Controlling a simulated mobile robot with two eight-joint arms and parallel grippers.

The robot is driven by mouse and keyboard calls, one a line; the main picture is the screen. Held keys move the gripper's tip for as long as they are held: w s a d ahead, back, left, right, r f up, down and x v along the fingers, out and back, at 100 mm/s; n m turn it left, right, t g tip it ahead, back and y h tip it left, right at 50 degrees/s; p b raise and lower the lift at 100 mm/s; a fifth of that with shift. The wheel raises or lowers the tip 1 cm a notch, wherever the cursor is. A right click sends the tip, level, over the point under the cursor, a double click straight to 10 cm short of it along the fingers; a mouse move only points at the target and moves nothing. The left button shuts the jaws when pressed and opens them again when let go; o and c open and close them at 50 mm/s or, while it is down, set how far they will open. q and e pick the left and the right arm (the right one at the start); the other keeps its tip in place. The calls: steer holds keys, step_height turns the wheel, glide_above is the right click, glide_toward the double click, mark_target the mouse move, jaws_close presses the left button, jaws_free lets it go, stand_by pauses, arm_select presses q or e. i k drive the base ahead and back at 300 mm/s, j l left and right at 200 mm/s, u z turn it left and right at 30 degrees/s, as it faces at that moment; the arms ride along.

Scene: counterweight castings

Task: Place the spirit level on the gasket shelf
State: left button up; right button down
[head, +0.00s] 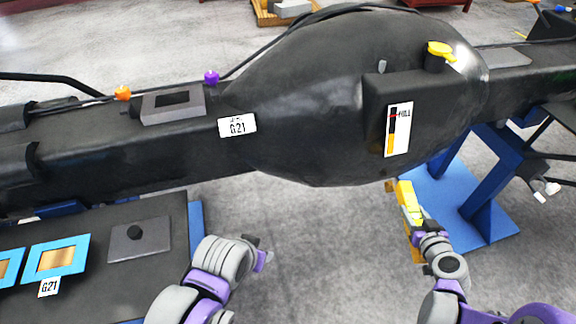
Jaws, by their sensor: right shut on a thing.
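A yellow bar with a pale greenish patch, which looks like the spirit level (406,197), is in my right gripper (416,224). The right gripper is shut on it, below the right side of the large black casting. The bar points up and away from the wrist, and its lower part is partly hidden by the gripper. My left gripper (262,256) is low in the middle, over the floor, right of a dark shelf. Its jaws are too small and turned to read. The dark shelf (95,220) at lower left, apparently the gasket shelf, bears blue-framed pieces (56,259) and a G21 tag (49,287).
The black casting (320,90) spans the view, with a G21 label (237,125), a gauge label (398,129) and a yellow cap (440,50). A grey plate with a black knob (139,240) lies on the shelf. A blue stand (475,210) is at right. Grey floor lies between.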

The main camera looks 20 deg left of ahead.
mark_target(125, 293)
steer(key=k+j+u, duration=0.2)
steer(key=u, duration=0.25)
steer(key=k+j+u, duration=0.1)
steer(key=j+u, duration=0.35)
